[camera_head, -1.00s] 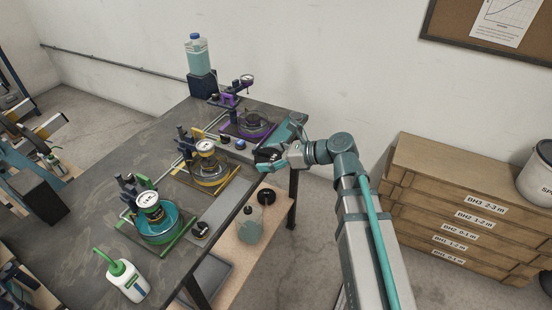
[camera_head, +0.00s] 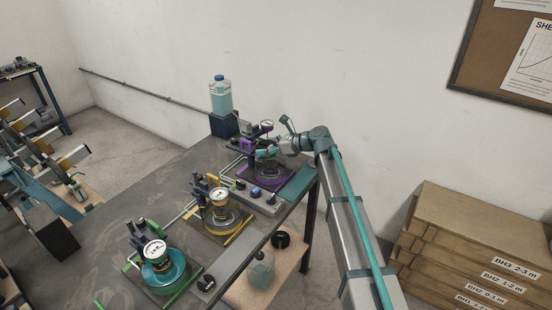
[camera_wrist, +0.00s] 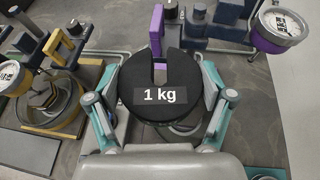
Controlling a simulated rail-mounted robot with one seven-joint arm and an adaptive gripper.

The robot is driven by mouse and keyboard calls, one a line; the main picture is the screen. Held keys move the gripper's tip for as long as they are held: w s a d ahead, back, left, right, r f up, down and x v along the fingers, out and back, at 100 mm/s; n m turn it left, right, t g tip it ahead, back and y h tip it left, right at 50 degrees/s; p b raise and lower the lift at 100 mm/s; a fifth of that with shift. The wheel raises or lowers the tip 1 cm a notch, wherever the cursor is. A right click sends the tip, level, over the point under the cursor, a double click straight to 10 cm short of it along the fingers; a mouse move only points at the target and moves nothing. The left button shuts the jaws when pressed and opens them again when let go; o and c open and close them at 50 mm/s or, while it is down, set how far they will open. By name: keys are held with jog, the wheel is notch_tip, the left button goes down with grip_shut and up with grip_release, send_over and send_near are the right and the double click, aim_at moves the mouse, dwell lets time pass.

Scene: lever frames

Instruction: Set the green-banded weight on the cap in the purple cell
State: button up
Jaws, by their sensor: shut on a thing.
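My gripper (camera_wrist: 162,100) is shut on a black slotted weight (camera_wrist: 186,78) with a white "1 kg" label, seen between its teal fingers in the wrist view. No green band shows on the face I see. In the head view my gripper (camera_head: 262,153) is over the back part of the purple cell (camera_head: 258,183). The held weight is too small to make out there. The cell's round dish (camera_head: 270,174) shows below the gripper. The cap is not clearly visible; in the wrist view the weight and gripper cover most of that area.
A purple-mounted dial gauge (camera_wrist: 283,24) and a purple post (camera_wrist: 157,28) stand close beyond the weight. The yellow cell (camera_head: 220,218) and green cell (camera_head: 160,270) lie nearer on the bench. A blue-capped bottle (camera_head: 221,97) stands behind.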

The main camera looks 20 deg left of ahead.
jog(key=w, duration=0.4)
jog(key=b, duration=0.3)
send_over(271, 164)
jog(key=shift+f+t, duration=0.4)
jog(key=shift+f, duration=1.55)
jog(key=shift+f+b, duration=0.45)
jog(key=shift+f, duration=1.4)
jog(key=shift+p, duration=0.5)
jog(key=shift+f, duration=0.15)
jog(key=o, duration=1.7)
jog(key=shift+d, duration=0.1)
jog(key=shift+f, duration=0.15)
jog(key=v, duration=1.2)
